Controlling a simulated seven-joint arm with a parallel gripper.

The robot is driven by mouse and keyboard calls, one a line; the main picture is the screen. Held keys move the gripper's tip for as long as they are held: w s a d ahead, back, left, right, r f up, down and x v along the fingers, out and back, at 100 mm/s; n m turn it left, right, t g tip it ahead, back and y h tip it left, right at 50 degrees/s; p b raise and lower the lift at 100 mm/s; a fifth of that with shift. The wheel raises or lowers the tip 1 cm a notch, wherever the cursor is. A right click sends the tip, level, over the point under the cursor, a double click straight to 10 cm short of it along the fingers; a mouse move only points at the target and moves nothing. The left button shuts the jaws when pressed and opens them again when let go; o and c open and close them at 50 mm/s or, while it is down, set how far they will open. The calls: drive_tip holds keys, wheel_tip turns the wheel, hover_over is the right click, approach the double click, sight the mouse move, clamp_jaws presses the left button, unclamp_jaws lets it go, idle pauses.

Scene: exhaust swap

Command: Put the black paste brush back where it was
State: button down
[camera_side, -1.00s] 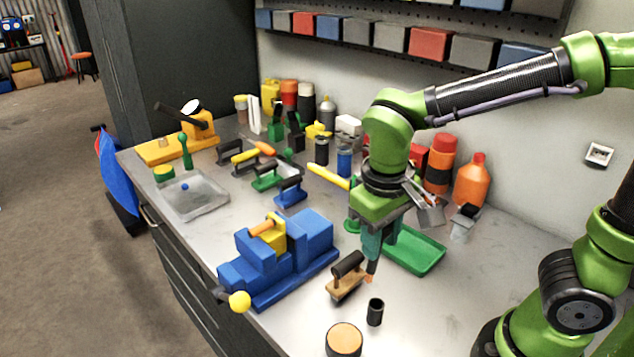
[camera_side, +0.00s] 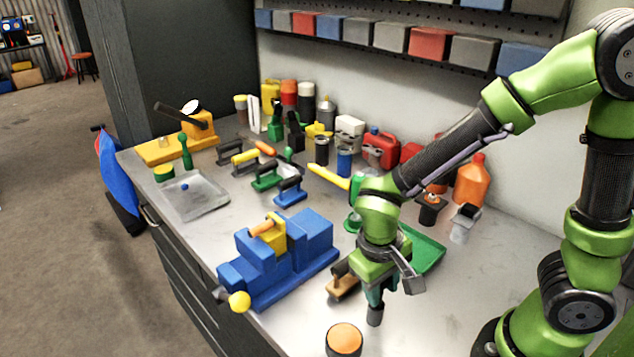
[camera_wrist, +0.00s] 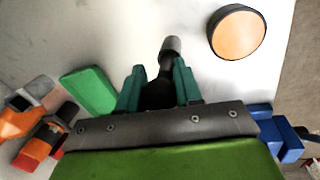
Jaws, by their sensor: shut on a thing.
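My gripper (camera_side: 375,296) points down over the front of the bench, shut on the black paste brush (camera_wrist: 158,94). In the wrist view the brush's dark body lies between the green fingers and narrows away from them. In the side view the fingers and arm hide most of it. A small dark cup (camera_side: 375,316) stands directly below the fingertips. In the wrist view a dark grey cylinder (camera_wrist: 172,46), apparently this cup, lies at the brush's far end. I cannot tell whether the brush is inside the cup or just above it.
A round black tub with an orange top (camera_side: 344,339) stands close in front of the cup. A wooden float with a black handle (camera_side: 341,284) lies just left of my gripper. A blue stepped vice-like block (camera_side: 285,258) is further left, and a green tray (camera_side: 425,252) behind.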

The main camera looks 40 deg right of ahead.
drive_tip(key=shift+f, duration=0.1)
drive_tip(key=c, duration=0.8)
unclamp_jaws()
drive_tip(key=shift+o, duration=0.2)
drive_tip(key=r, duration=0.4)
drive_tip(key=a+r, duration=0.1)
drive_tip(key=r, duration=0.3)
drive_tip(key=a+r, duration=0.1)
drive_tip(key=r, duration=0.3)
drive_tip(key=shift+w, duration=0.2)
drive_tip(key=shift+d+r, duration=0.25)
drive_tip(key=s+d+r+m+t+y, duration=0.1)
drive_tip(key=d+r+m+t+y, duration=0.1)
drive_tip(key=d+r+t, duration=0.3)
drive_tip(key=d+t+y, duration=0.1)
drive_tip(key=d+t, duration=0.1)
drive_tip(key=shift+s+d+t+y, duration=0.25)
drive_tip(key=shift+s+t+y, duration=0.05)
drive_tip(key=shift+t+y, duration=0.1)
drive_tip(key=shift+r, duration=0.1)
